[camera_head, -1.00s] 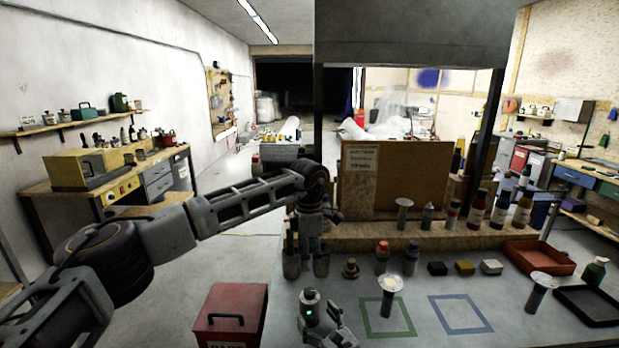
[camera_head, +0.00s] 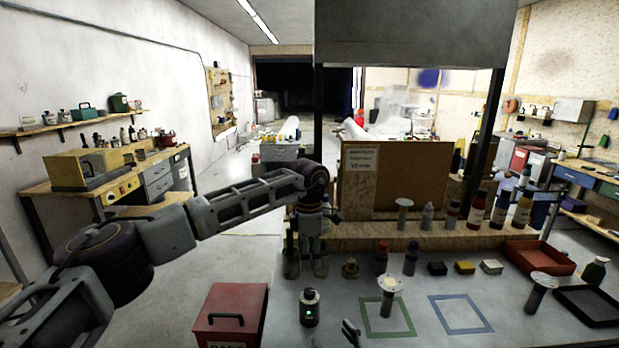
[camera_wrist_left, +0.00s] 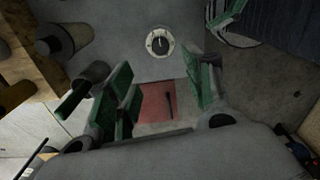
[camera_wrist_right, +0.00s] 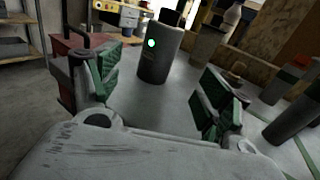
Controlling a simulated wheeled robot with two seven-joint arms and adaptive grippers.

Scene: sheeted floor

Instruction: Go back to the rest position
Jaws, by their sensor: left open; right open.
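My left gripper (camera_head: 307,268) hangs pointing down at the back left of the workbench, open and empty. Its green-padded fingers stand apart in the left wrist view (camera_wrist_left: 165,95), with nothing between the pads. My right gripper (camera_head: 350,334) shows only as a fingertip at the bottom edge of the head view. In the right wrist view (camera_wrist_right: 158,95) its fingers are wide apart and empty. The dark cylinder with a green light (camera_head: 309,308) stands upright on the bench beyond the right fingers, apart from them. The rest of the right arm is hidden.
A red metal box (camera_head: 231,316) stands at the bench's front left. Green (camera_head: 388,318) and blue (camera_head: 460,314) squares mark the bench. A flanged metal post (camera_head: 387,296) stands at the green square. Bottles, small blocks, a red tray (camera_head: 540,257) and a black tray (camera_head: 590,305) lie right.

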